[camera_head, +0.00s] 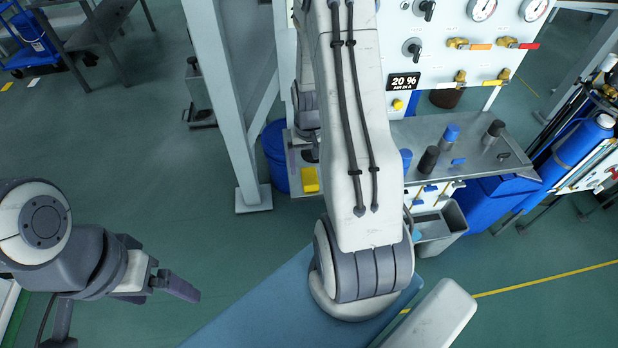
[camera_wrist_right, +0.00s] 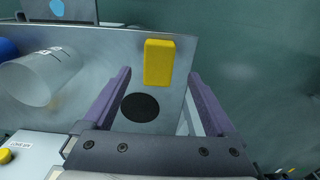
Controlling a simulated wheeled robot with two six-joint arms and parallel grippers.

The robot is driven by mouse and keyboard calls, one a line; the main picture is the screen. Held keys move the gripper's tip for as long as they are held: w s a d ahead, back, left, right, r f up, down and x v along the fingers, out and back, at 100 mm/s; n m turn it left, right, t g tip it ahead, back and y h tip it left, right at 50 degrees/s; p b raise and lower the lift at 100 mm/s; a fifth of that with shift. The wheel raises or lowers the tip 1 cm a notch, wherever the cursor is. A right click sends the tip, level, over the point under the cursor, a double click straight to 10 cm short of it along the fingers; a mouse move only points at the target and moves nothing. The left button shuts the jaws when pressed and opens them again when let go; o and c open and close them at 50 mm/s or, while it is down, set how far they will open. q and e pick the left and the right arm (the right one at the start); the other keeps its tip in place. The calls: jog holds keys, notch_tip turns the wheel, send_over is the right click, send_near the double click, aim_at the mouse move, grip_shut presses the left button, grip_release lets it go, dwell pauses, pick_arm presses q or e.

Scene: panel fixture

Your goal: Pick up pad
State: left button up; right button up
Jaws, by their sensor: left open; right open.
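A yellow rectangular pad (camera_head: 310,179) lies near the left end of the grey metal shelf; it also shows in the right wrist view (camera_wrist_right: 158,60). My right gripper (camera_wrist_right: 159,78) is open, its two purple fingers on either side of the view. The pad appears just beyond and between the fingertips, with nothing held. In the head view my right arm hides most of the right gripper. My left gripper (camera_head: 172,284) is away to the left over the floor, empty.
A flat black disc (camera_wrist_right: 140,107) lies on the shelf (camera_wrist_right: 100,42) near the pad. A clear cylinder (camera_wrist_right: 40,78) lies to its left. Black and blue-topped items (camera_head: 428,160) stand farther right on the shelf. A white post (camera_head: 228,100) stands left of the shelf.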

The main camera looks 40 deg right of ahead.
aim_at(310, 176)
notch_tip(310, 176, down, 4)
jog(key=shift+d+f+p, duration=0.1)
jog(key=shift+p, duration=0.2)
jog(key=c, duration=1.4)
